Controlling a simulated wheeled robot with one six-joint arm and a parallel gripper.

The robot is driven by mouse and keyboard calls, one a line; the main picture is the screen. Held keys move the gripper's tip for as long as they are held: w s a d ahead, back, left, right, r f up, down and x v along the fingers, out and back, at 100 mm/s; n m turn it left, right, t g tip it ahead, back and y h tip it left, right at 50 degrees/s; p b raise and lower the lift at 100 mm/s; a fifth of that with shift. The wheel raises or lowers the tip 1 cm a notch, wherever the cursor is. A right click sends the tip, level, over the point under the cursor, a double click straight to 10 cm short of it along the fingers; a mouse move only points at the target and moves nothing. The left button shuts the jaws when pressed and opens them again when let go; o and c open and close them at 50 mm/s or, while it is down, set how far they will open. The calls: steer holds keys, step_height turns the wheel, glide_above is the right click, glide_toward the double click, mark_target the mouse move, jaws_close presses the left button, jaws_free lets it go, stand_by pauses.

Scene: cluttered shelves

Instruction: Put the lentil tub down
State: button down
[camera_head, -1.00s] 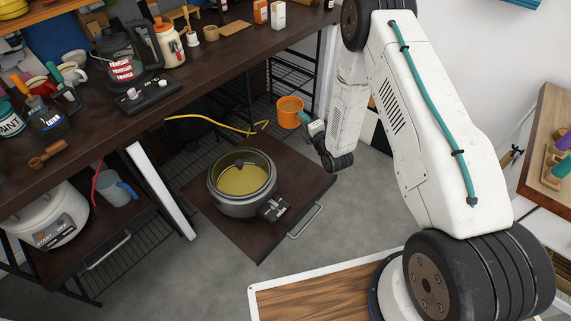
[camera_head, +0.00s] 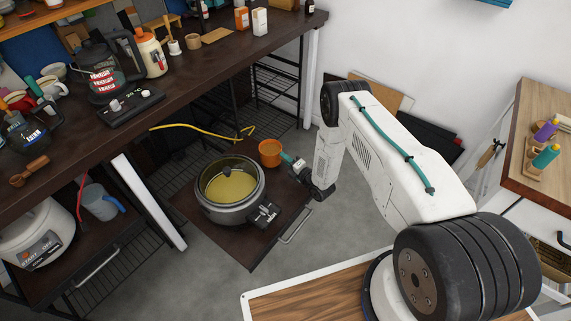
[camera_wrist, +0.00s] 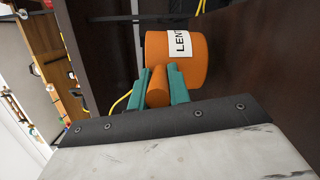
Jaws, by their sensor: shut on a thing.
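The lentil tub (camera_head: 270,153) is orange and open-topped, at the far right edge of the pulled-out dark shelf board (camera_head: 243,252), beside the pot. I cannot tell whether its base touches the board. My gripper (camera_head: 284,157) has teal fingers and reaches it from the right. In the wrist view my gripper (camera_wrist: 162,96) is shut on the tub's orange handle (camera_wrist: 157,88). The tub's body (camera_wrist: 160,52) lies just beyond the fingers, and its white label (camera_wrist: 182,44) reads "LENT". The tub's underside is hidden.
A lidded grey pot (camera_head: 229,212) with yellow contents takes up much of the board. A yellow cable (camera_head: 200,128) runs behind the tub. Bare board shows in front of the tub.

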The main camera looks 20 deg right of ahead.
steer(key=shift+f, duration=1.25)
steer(key=shift+f, duration=0.15)
steer(key=c, duration=1.3)
jaws_free()
